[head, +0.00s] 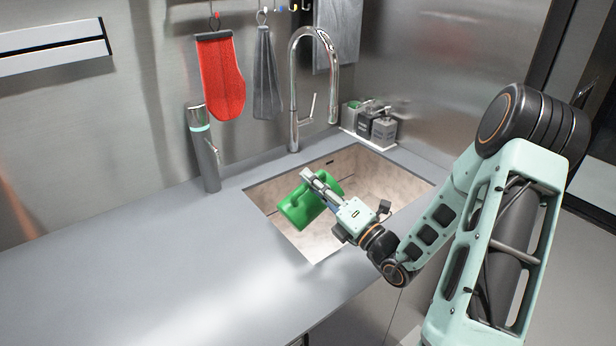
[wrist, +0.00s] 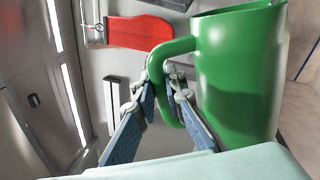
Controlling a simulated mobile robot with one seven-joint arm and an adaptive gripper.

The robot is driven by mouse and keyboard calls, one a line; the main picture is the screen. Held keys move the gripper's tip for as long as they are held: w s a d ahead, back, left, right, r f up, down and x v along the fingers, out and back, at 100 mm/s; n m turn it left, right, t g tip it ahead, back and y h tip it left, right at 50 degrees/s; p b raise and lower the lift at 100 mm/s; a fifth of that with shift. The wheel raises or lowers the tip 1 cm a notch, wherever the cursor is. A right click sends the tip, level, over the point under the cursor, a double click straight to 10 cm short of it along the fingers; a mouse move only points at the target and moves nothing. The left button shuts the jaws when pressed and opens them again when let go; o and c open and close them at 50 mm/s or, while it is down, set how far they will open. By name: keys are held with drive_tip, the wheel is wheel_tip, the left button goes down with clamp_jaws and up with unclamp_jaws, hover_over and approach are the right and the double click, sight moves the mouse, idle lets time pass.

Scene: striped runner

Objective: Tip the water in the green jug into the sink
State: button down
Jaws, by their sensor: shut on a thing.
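The green jug (head: 302,211) is held over the sink (head: 388,177), tipped well over onto its side. In the wrist view the jug (wrist: 238,75) fills the right side, with its mouth towards the top edge and its handle on the left. My gripper (head: 316,182) is shut on the handle; its blue-padded fingers (wrist: 160,92) are on either side of it in the wrist view. The inside of the jug is hidden, and I cannot see any water or stream. My gripper and wrist cover part of the jug in the head view.
A chrome tap (head: 294,95) arches behind the sink. A grey dispenser (head: 204,150) stands left of it. A red mitt (head: 219,78) and a grey cloth (head: 266,75) hang behind. A caddy (head: 378,128) sits at the back right corner. The left counter (head: 130,260) is clear.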

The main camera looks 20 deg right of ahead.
sight(327, 179)
drive_tip(key=shift+w+d+f+m+h+p, duration=0.1)
drive_tip(key=shift+w+d+m+h+p, duration=0.05)
drive_tip(key=shift+d+m+p, duration=0.35)
drive_tip(key=shift+w+d+f+m+h+p, duration=0.15)
drive_tip(key=shift+d+m+p, duration=0.15)
drive_tip(key=shift+m, duration=0.3)
drive_tip(key=shift+w+d+f+m+t+h+p, duration=0.25)
drive_tip(key=shift+d+f+m+h+p, duration=0.25)
drive_tip(key=shift+m, duration=0.4)
drive_tip(key=shift+w+d+f+m+t+h+p, duration=0.25)
drive_tip(key=shift+d+f+m+p, duration=0.15)
drive_tip(key=shift+d+m, duration=0.4)
drive_tip(key=shift+w+d+r+m+p, duration=0.2)
drive_tip(key=shift+d+m+p, duration=0.2)
drive_tip(key=shift+m+p, duration=0.3)
drive_tip(key=shift+a, duration=0.1)
